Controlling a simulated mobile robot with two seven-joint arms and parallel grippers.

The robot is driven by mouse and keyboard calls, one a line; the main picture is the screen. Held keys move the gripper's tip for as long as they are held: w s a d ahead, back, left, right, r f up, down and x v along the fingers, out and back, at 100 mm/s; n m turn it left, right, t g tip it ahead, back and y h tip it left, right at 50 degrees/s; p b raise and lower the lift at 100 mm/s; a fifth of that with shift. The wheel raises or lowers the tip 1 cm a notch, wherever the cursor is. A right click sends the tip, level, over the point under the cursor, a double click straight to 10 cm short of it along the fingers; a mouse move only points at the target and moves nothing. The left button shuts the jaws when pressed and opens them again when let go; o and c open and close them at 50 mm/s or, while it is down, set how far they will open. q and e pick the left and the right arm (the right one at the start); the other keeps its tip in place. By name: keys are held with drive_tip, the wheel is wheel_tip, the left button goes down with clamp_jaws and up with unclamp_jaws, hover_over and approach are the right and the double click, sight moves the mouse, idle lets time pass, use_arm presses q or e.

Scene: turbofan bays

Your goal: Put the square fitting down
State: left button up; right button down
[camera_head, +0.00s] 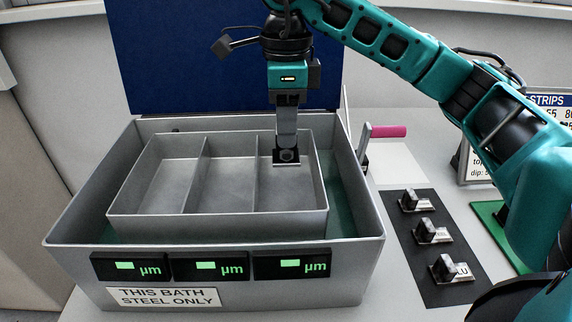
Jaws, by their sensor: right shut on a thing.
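My right gripper (287,146) points straight down over the right compartment of a grey three-part tray (170,225). It is shut on a dark square fitting (286,158) with a round centre. The fitting is inside the outline of the right compartment, near its back; I cannot tell whether it touches the floor. The left and middle compartments look empty. The tray sits inside a larger grey bath (365,215) labelled "THIS BATH STEEL ONLY". My left gripper is not in view.
Several dark fittings with metal bases, one of them here (432,231), stand on a black mat (420,270) to the right. A pink-handled tool (388,131) and a sign (482,165) are behind. A blue panel (190,60) rises behind the bath.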

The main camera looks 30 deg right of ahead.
sight(286, 160)
wheel_tip(286, 160, down, 3)
drive_tip(key=shift+r, duration=0.1)
drive_tip(key=shift+f+b, duration=0.35)
drive_tip(key=shift+f, duration=1.85)
drive_tip(key=shift+f, duration=0.1)
drive_tip(key=c, duration=1.1)
unclamp_jaws()
drive_tip(key=shift+c, duration=0.2)
drive_tip(key=o, duration=0.4)
